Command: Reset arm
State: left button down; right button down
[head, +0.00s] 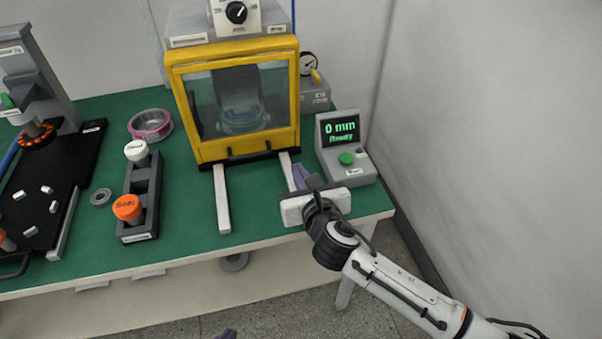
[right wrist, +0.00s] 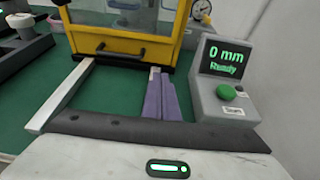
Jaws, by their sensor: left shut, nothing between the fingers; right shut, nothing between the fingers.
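My right gripper (head: 299,177) is over the front right of the green table, in front of the yellow-framed machine (head: 235,155) and left of the display box (head: 345,150). Its purple fingers are together and empty; they also show in the right wrist view (right wrist: 160,98), pointing toward the machine's front. The white right arm comes in from the lower right of the head view. Only a purple tip of my left gripper (head: 228,334) shows at the bottom edge of the head view, over the floor below the table. It is shut and the rest is out of frame.
The display reads "0 mm Ready" above a green button (head: 346,158). A pale rail (head: 221,200) juts from the machine. A wall closes the right side.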

jog(key=shift+v, duration=0.85)
jog(key=s+d+f+n+g+h, duration=0.1)
jog(key=s+d+f+n+g, duration=0.25)
jog(key=s+d+n, duration=0.6)
jog(key=s+d+f+n+g+h, duration=0.2)
jog(key=s+d+n+g, duration=0.35)
jog(key=s+n, duration=0.7)
jog(key=s+d+f+n+g+h, duration=0.1)
jog(key=s+d+f+n+g, duration=0.1)
jog(key=s+d+n, duration=0.85)
jog(key=w+a+f+n+t+y, duration=0.1)
jog(key=w+a+f+t, duration=0.1)
jog(key=f, duration=0.4)
jog(key=w+a+f+n+t+y, duration=0.1)
jog(key=w+a+f+t, duration=0.1)
jog(key=a+f, duration=0.3)
notch_tip(320, 180, down, 2)
jog(key=shift+f+t, duration=0.1)
jog(key=shift+t, duration=0.7)
